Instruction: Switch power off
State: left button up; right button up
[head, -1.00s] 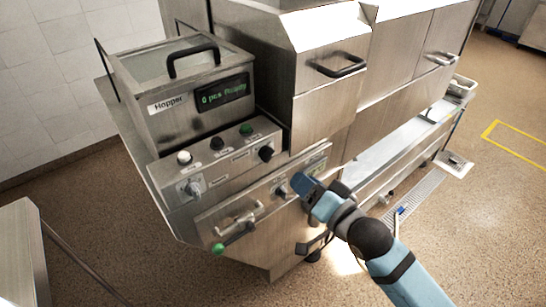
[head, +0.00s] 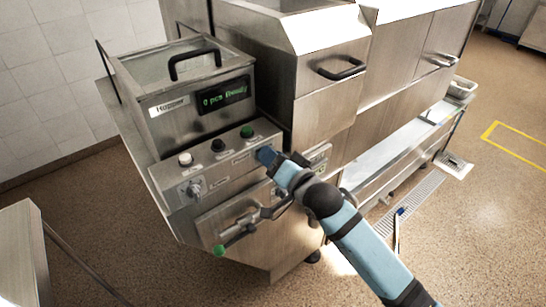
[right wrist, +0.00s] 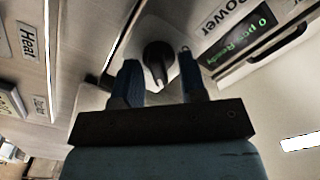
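A black rotary knob (right wrist: 158,62) with a pale pointer sits on the steel control panel (head: 218,165). In the right wrist view the label "Power" (right wrist: 213,20) is near it. My right gripper (right wrist: 160,78) is open, with one blue finger on each side of the knob and a visible gap to each. In the head view my right gripper (head: 268,155) is at the right end of the panel and hides the knob. The display (head: 224,95) is lit green and seems to read "0 pcs Ready". My left gripper is out of view.
The panel also has a white button (head: 185,159), a black button (head: 217,145), a green button (head: 247,131) and a lower-left switch (head: 193,189). Below is a lever with a green end (head: 219,250). A black hopper handle (head: 194,62) rises above.

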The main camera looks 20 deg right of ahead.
jog(key=c, duration=0.5)
jog(key=shift+c, duration=0.2)
